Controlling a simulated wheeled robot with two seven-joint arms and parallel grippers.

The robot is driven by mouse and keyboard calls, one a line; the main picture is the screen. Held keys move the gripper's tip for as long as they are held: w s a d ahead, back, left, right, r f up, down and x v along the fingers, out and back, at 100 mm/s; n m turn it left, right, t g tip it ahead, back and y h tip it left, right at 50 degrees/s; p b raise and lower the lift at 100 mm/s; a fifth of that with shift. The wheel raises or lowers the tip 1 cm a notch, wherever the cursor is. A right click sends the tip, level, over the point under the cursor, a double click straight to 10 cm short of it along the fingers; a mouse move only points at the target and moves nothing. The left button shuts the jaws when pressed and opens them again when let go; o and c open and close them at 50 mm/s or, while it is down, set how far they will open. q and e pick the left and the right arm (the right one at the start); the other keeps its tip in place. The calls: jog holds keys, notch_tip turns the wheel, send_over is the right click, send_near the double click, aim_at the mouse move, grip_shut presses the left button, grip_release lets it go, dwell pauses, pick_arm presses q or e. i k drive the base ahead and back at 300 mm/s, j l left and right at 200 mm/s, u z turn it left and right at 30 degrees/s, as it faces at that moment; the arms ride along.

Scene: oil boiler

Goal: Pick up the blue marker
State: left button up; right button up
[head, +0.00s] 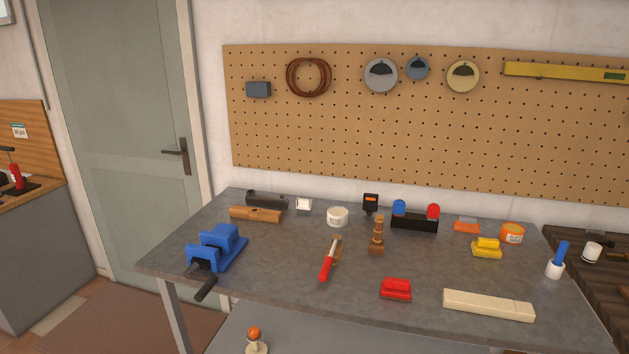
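What looks like the blue marker (559,255) stands near the right end of the grey workbench (300,270). Its upper part is a blue cylinder, tilted slightly, and its lower part is white. I cannot tell whether the white part is its own body or a small holder. Nothing covers it. Neither of my grippers shows in the head view.
A cream block (488,305) lies left of the marker, with a yellow tool (487,248) and orange tub (512,233) behind. A red block (396,289), red-handled tool (328,262) and blue vise (217,247) are farther left. A pegboard (420,130) rises behind.

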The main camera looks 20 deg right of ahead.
aim_at(563, 246)
jog(key=z, duration=1.9)
